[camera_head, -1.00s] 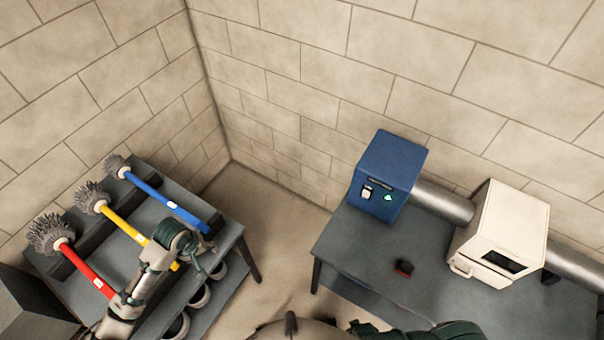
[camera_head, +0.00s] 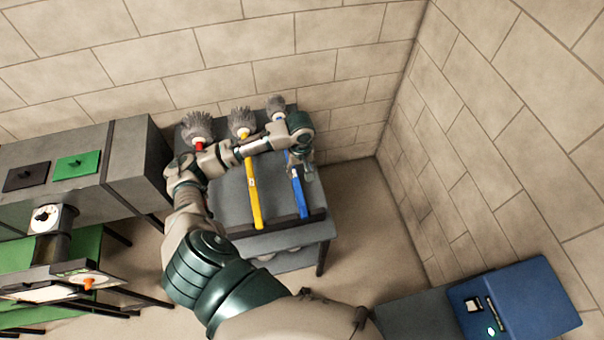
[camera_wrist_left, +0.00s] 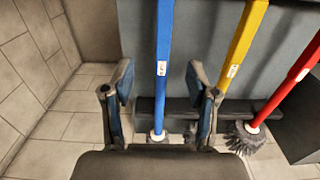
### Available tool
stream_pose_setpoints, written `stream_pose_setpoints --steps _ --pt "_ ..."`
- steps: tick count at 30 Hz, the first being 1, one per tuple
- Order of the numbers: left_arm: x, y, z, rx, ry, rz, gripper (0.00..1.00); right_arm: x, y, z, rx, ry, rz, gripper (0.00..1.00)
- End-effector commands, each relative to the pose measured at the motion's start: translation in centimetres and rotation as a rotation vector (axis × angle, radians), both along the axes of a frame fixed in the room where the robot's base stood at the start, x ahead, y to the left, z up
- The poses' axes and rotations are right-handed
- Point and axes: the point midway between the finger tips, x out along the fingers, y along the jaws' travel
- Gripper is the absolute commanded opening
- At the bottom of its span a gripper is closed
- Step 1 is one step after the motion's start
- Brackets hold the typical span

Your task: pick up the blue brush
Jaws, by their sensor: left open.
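The blue brush (camera_head: 299,195) lies on the grey table at the right of the row, with its grey bristle head (camera_head: 276,107) toward the wall. My left gripper (camera_head: 301,170) is over its handle, which it partly hides. In the left wrist view the blue handle (camera_wrist_left: 163,65) runs between the two spread fingers of the open gripper (camera_wrist_left: 160,84). A gap shows on both sides of the handle. I cannot tell how far the fingertips are above it. My right gripper is not in view.
The yellow brush (camera_head: 252,190) lies beside the blue one, and the red brush (camera_head: 200,128) is beyond, mostly behind my left arm. The grey table (camera_head: 229,193) stands near the wall. A blue box (camera_head: 532,303) is at lower right; grey cabinets (camera_head: 139,160) are at left.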

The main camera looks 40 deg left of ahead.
Motion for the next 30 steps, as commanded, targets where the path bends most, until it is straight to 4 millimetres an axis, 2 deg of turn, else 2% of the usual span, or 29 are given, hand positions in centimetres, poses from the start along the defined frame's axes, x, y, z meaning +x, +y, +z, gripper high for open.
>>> stream_pose_setpoints --steps 6,12,20,27,30 --pt "0.1 0.2 -5.5 -0.001 0.008 0.001 0.58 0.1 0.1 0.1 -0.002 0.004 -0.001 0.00" --pt "0.3 0.2 -9.5 -0.002 0.007 0.000 0.58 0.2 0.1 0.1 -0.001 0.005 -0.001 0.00" --pt "0.2 0.3 -11.6 0.000 0.005 0.000 0.58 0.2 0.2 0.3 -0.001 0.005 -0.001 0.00" --pt "0.5 0.8 -15.2 0.001 0.006 -0.001 0.58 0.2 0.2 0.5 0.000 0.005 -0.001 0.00" --pt "0.5 0.8 -15.9 0.000 0.004 -0.002 0.58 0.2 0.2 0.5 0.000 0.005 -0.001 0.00"
